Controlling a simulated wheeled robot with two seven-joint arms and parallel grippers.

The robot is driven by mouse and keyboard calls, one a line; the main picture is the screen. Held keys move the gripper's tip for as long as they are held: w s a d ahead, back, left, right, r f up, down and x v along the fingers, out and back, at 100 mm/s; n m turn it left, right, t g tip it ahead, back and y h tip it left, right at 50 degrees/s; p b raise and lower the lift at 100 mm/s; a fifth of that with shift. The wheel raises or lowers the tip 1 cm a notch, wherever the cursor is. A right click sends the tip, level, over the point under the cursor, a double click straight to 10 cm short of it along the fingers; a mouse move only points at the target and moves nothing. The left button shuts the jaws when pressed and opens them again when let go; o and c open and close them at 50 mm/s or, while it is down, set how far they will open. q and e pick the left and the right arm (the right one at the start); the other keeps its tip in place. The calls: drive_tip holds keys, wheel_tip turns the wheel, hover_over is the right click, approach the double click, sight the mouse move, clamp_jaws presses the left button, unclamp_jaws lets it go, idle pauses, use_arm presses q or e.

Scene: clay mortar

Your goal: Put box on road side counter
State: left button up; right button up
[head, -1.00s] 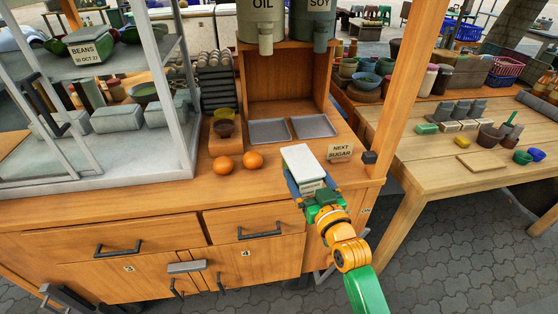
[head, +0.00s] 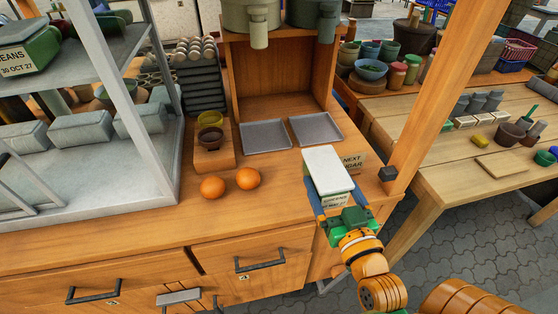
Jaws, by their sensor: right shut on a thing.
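A white-lidded box (head: 328,170) with a small label on its near end is at the right end of the wooden counter (head: 240,213) in the head view. My right gripper (head: 336,200) is shut on the box, with its blue fingers on either side of the near end. I cannot tell whether the box rests on the counter top or is just above it. The box partly hides a sign reading "NEXT SUGAR" (head: 353,162). My left gripper is not in view.
A wooden post (head: 432,92) rises at right. A glass-sided case (head: 140,100) stands at left. Another wooden table (head: 440,150) lies beyond the post.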

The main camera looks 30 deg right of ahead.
drive_tip(key=w+f+b, duration=0.1)
drive_tip(key=b, duration=0.1)
drive_tip(key=w+f+b, duration=0.2)
drive_tip(key=shift+w+d, duration=0.1)
drive_tip(key=shift+d, duration=0.3)
drive_tip(key=shift+x, duration=1.25)
drive_tip(key=w+f, duration=0.1)
drive_tip(key=w, duration=0.1)
drive_tip(key=w+d+f, duration=0.1)
drive_tip(key=w+f, duration=0.1)
drive_tip(key=w+f+b, duration=0.1)
drive_tip(key=w, duration=0.1)
drive_tip(key=shift+w+d+f, duration=0.25)
drive_tip(key=shift+w+d, duration=0.05)
drive_tip(key=shift+w, duration=0.05)
drive_tip(key=o, duration=1.5)
drive_tip(key=v, duration=1.2)
drive_tip(key=shift+s+f, duration=0.1)
drive_tip(key=shift+d, duration=0.1)
